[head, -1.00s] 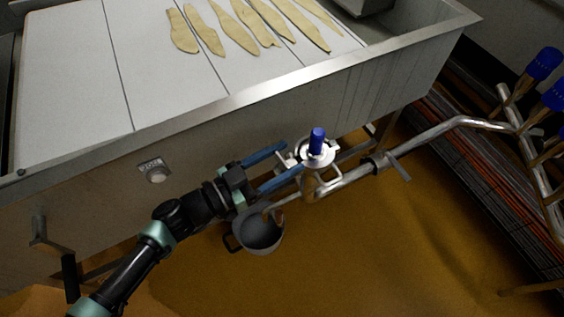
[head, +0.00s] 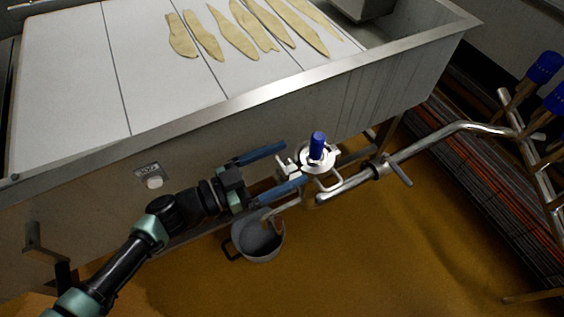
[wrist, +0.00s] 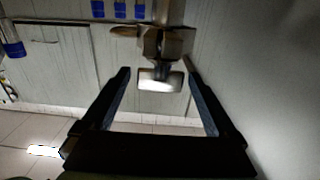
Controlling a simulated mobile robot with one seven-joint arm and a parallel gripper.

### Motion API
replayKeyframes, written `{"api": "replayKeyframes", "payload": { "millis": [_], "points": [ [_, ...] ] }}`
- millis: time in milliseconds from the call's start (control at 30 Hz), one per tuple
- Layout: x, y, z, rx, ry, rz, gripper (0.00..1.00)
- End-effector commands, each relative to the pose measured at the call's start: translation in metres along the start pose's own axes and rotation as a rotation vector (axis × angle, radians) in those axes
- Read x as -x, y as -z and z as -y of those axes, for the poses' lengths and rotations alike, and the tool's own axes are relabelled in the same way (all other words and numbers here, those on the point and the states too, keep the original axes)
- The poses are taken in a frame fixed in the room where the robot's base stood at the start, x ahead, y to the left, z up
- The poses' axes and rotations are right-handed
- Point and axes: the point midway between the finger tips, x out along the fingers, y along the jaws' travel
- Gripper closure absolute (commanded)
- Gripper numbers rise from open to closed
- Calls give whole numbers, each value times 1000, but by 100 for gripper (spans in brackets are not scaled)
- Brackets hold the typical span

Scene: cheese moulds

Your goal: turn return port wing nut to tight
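The wing nut (wrist: 160,80) shows in the wrist view as a bright, flat metal piece below a clamp fitting (wrist: 170,42). In the head view the pale clamp and nut (head: 288,165) sit at the left of a valve with a blue handle (head: 318,146), on the pipe at the vat's lower side. My gripper (head: 295,164) is open, its two blue fingers apart and reaching toward the nut from the left. In the wrist view the nut lies between the fingertips (wrist: 157,72), with a gap visible on both sides. No contact is visible.
A grey bucket (head: 258,240) stands on the floor below my gripper. The vat wall (head: 100,205) runs close behind it. A steel pipe (head: 430,140) with a side handle leads right to blue-topped posts (head: 545,66). The floor in front is clear.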

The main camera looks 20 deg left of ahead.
Motion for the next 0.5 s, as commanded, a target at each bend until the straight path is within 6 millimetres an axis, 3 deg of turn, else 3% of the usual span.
{"api": "replayKeyframes", "payload": {
  "millis": [267,500],
  "points": [
    [3,0,0,0,1,0,7],
    [39,1,1,0,5,3,7]
  ]
}}
